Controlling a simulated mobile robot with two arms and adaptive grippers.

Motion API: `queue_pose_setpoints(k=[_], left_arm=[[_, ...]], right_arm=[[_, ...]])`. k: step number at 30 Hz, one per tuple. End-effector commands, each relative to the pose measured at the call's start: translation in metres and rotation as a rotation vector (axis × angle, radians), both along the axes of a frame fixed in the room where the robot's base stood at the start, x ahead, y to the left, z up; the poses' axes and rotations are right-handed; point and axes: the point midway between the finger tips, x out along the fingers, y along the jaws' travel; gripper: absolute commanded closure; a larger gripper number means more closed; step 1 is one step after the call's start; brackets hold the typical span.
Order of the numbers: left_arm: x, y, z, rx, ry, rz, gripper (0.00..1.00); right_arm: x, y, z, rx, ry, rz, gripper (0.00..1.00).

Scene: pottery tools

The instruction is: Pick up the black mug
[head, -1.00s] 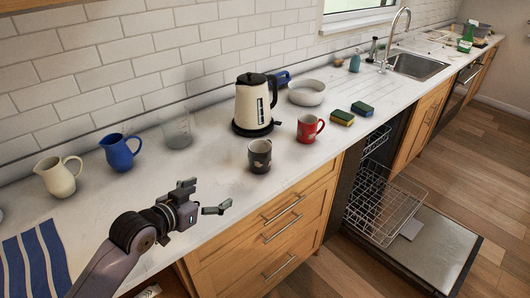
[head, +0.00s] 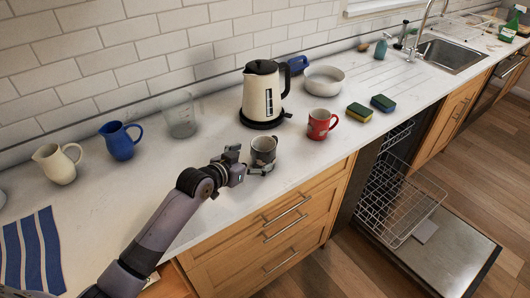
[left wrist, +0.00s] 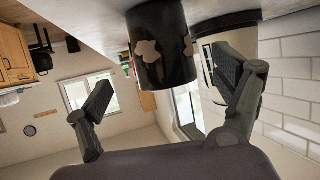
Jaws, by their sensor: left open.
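The black mug (head: 264,149) stands upright on the white counter, in front of the kettle. In the left wrist view the black mug (left wrist: 163,50) shows upside down, dark with pale patches, ahead of the fingers and between them. My left gripper (head: 246,163) is at the near left side of the mug, fingers spread apart. In the left wrist view the gripper (left wrist: 165,100) is open and empty. I cannot tell from these views whether a finger touches the mug. My right gripper is not in view.
A cream kettle (head: 263,93) stands close behind the mug. A red mug (head: 319,124) is to its right, with two sponges (head: 360,111) beyond. A glass beaker (head: 180,117), blue jug (head: 121,142) and cream jug (head: 57,164) stand left. The dishwasher (head: 395,205) is open.

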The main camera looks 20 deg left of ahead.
Motion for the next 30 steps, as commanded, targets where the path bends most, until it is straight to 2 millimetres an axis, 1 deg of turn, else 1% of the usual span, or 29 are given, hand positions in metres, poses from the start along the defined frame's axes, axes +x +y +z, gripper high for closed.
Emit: queue_pose_setpoints(k=[1,3,7,10,17,21,24,30], left_arm=[[0.008,-0.003,-0.002,-0.002,0.000,0.000,0.12],[0.015,-0.005,-0.005,-0.001,0.000,0.000,0.12],[0.021,-0.007,-0.008,0.001,-0.001,0.000,0.12],[0.026,-0.008,-0.009,0.000,0.000,0.000,0.12],[0.053,-0.014,-0.016,-0.001,0.001,0.000,0.12],[0.065,-0.018,-0.024,-0.001,0.000,-0.001,0.12],[0.069,-0.019,-0.026,-0.001,-0.001,-0.001,0.12],[0.069,-0.019,-0.027,0.001,-0.001,0.000,0.12]], right_arm=[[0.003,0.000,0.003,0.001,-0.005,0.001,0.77],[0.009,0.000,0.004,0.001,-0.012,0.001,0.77],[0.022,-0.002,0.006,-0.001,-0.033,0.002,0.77],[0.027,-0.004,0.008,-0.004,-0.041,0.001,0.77],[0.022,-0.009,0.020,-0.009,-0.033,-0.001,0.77],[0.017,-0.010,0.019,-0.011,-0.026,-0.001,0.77],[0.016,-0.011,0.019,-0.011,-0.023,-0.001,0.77],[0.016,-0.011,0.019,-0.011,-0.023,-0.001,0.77]])
